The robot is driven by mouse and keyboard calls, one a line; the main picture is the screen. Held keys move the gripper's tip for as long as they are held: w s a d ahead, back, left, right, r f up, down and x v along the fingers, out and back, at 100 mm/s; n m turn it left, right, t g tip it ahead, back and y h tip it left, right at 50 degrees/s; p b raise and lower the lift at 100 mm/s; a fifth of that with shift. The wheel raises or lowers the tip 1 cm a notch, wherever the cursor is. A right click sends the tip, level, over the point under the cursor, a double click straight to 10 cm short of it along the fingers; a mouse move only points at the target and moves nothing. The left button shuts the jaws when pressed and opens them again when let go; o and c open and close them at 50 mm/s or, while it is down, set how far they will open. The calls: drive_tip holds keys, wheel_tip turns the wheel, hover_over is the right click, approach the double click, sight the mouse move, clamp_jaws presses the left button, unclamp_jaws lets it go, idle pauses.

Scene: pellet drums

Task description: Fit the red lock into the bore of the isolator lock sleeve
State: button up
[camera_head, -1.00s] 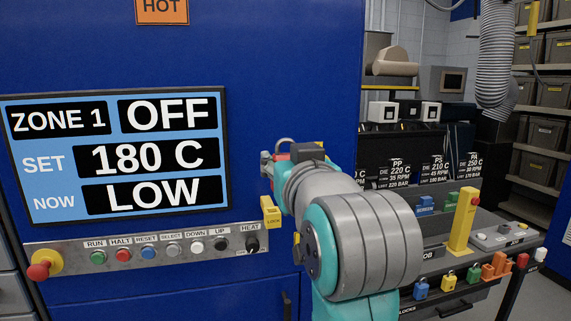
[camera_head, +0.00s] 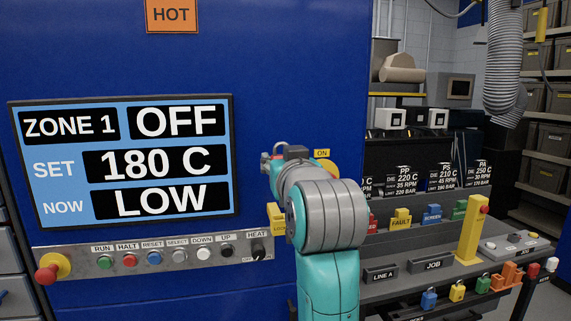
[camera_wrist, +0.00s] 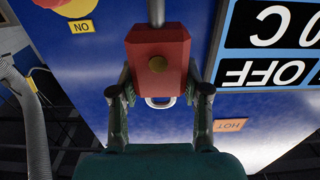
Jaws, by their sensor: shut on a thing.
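The red lock (camera_wrist: 175,50) is a red block with a round brass spot. It is between the two fingers of my gripper (camera_wrist: 160,84) in the wrist view, and the gripper is shut on it. A grey rod runs up from it to the picture's top edge, and a pale loop shows at its lower end. In the head view my gripper (camera_head: 284,155) is in front of the blue cabinet, mostly hidden by my wrist. A yellow block lettered LOCK (camera_head: 276,214) is just below it, partly behind my arm. I cannot make out the sleeve's bore.
A yellow disc (camera_head: 326,167) with an ON label is behind my wrist; it also shows in the wrist view (camera_wrist: 72,7). The button panel (camera_head: 155,258) is at lower left. A bench (camera_head: 420,272) with colored locks and a yellow post (camera_head: 472,228) stands at right.

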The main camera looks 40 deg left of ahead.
drive_tip(key=shift+w+a+f, duration=1.1)
drive_tip(key=shift+a+f, duration=0.2)
drive_tip(key=shift+f, duration=0.05)
drive_tip(key=shift+f, duration=0.15)
idle(0.4)
drive_tip(key=shift+f, duration=2.2)
drive_tip(key=shift+f, duration=0.1)
drive_tip(key=o, duration=1.3)
drive_tip(key=shift+o, duration=0.2)
drive_tip(key=shift+d, duration=0.1)
